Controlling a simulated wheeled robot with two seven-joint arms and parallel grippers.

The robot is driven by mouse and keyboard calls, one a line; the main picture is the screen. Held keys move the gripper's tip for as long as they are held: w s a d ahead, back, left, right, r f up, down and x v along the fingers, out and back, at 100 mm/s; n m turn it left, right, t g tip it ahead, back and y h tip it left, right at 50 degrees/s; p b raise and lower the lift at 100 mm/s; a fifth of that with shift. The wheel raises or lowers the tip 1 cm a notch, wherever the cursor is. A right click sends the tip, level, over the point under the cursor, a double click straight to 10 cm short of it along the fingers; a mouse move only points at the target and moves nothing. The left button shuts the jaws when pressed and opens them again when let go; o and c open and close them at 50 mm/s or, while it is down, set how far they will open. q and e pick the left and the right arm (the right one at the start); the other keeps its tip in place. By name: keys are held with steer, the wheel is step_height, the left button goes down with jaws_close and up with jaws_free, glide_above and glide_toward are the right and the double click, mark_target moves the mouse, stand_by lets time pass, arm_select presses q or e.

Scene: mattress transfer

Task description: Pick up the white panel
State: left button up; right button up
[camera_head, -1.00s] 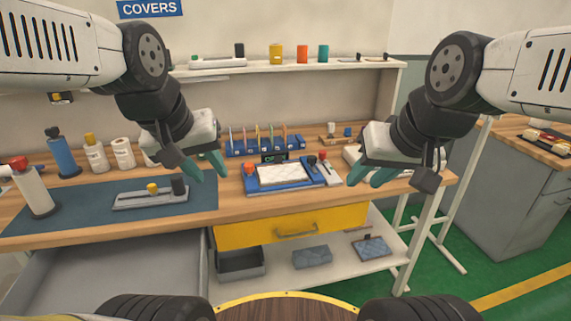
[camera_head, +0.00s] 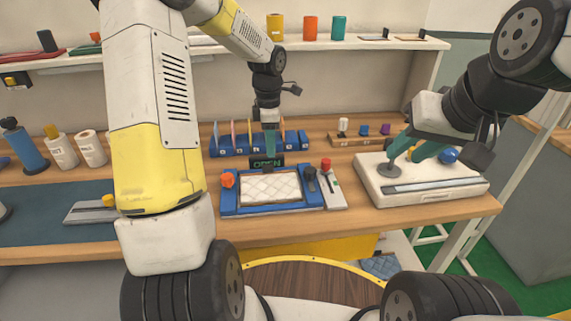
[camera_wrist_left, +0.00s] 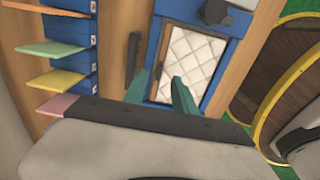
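The white panel (camera_head: 271,187), a quilted pad, lies in a blue frame (camera_head: 232,203) on the wooden bench. It also shows in the left wrist view (camera_wrist_left: 188,55). My left gripper (camera_head: 268,148) points down behind and above the panel. In the left wrist view its two green fingers (camera_wrist_left: 162,92) are spread over the panel's near end with nothing between them. My right gripper (camera_head: 408,152) is at the white device (camera_head: 440,195) on the right, close to its round grey knob (camera_head: 389,170). Its fingers look apart; I cannot tell whether they touch the knob.
A small "OPEN" display (camera_head: 266,162) stands behind the frame. An orange knob (camera_head: 228,180) and a red-topped lever (camera_head: 326,165) flank the panel. A blue rack (camera_head: 225,149) with colored dividers is behind. Bottles (camera_head: 61,150) stand at the left; a shelf (camera_head: 345,47) runs above.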

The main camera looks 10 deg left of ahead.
mark_target(271, 164)
arm_select(q)
step_height(271, 164, down, 8)
steer(key=shift+r, duration=0.2)
jaws_close()
stand_by(1.5)
